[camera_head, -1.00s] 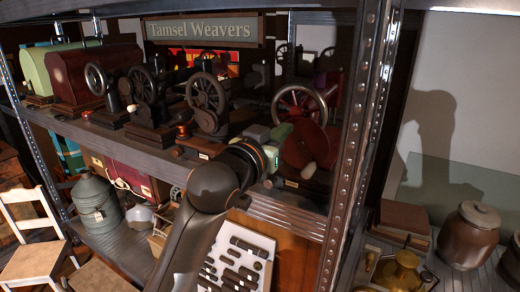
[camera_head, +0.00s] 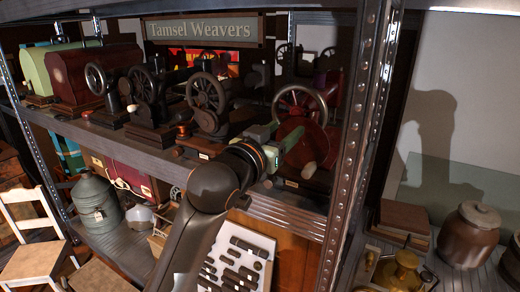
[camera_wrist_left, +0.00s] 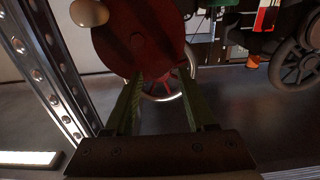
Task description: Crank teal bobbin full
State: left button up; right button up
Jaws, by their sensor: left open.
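A winder with a dark red disc (camera_head: 312,148) and a spoked red hand wheel (camera_head: 300,90) stands at the right end of the upper shelf. A pale knob (camera_head: 309,170) sticks out low on the disc. My left gripper (camera_head: 287,134) is open, its green fingers at the left side of the disc. In the left wrist view the disc (camera_wrist_left: 140,40) fills the space beyond and between the finger tips (camera_wrist_left: 160,80); I cannot tell if they touch it. The pale knob (camera_wrist_left: 89,12) lies up and left of the fingers, outside them. I cannot make out a teal bobbin.
Several old machines, such as a spoked-wheel one (camera_head: 208,98), stand left of the winder. A perforated metal post (camera_head: 355,140) rises close on its right. The shelf edge (camera_head: 290,217) runs below. A brown jar (camera_head: 468,235) stands at far right.

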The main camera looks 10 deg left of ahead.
pick_arm(q)
jog(key=shift+o, duration=0.7)
jog(key=shift+s, duration=0.1)
jog(key=v, duration=0.9)
jog(key=shift+f, duration=0.1)
